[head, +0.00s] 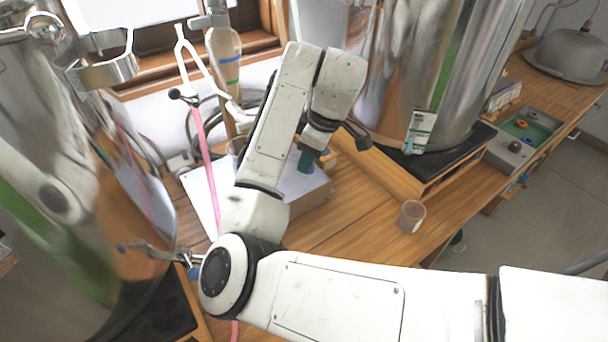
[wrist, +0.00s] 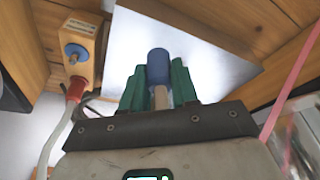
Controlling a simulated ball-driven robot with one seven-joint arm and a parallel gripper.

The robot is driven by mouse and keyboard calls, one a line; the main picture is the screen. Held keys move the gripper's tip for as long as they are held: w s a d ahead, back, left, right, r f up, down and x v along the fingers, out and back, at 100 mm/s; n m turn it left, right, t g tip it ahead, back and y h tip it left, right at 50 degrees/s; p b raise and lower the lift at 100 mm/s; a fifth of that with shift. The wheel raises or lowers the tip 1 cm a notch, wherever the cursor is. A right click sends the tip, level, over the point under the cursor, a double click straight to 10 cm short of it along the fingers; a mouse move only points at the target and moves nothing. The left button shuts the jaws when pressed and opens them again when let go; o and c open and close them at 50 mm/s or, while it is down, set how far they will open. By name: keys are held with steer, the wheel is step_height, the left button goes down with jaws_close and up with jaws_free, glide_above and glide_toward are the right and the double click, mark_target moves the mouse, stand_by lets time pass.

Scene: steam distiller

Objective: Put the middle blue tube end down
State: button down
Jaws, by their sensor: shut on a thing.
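My gripper (wrist: 157,82) has green fingers and is shut on the blue tube end (wrist: 158,66), which sits between them in the wrist view. A short pale piece of tube shows below the blue part. The blue tube end cannot be made out there. In the wrist view a pale flat surface (wrist: 205,62) lies beyond the fingers; whether the tube end touches it cannot be told.
A glass beaker (head: 410,216) stands on the wooden bench to the right. A pink tube (head: 205,170) hangs left of my arm. Large steel vessels (head: 425,60) stand on both sides. A wooden block with a blue knob (wrist: 75,52) and red plug is at left in the wrist view.

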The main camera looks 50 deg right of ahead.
steer(key=shift+w+d+f, duration=0.2)
steer(key=shift+w+f, duration=0.15)
steer(key=shift+f, duration=0.2)
steer(key=shift+w+d+f, duration=0.2)
steer(key=shift+w+f, duration=0.15)
steer(key=shift+f, duration=0.15)
steer(key=shift+s+d+x, duration=0.1)
steer(key=shift+s+x, duration=0.05)
steer(key=shift+x, duration=0.7)
steer(key=shift+s+d+x, duration=0.1)
steer(key=shift+d+x, duration=0.05)
steer(key=shift+x, duration=0.7)
steer(key=shift+f, duration=0.2)
steer(key=c, duration=0.8)
jaws_free()
steer(key=shift+c, duration=0.2)
steer(key=shift+r, duration=0.1)
steer(key=a+p+v, duration=0.1)
steer(key=p+v, duration=0.2)
steer(key=v, duration=0.9)
steer(key=shift+d, duration=0.5)
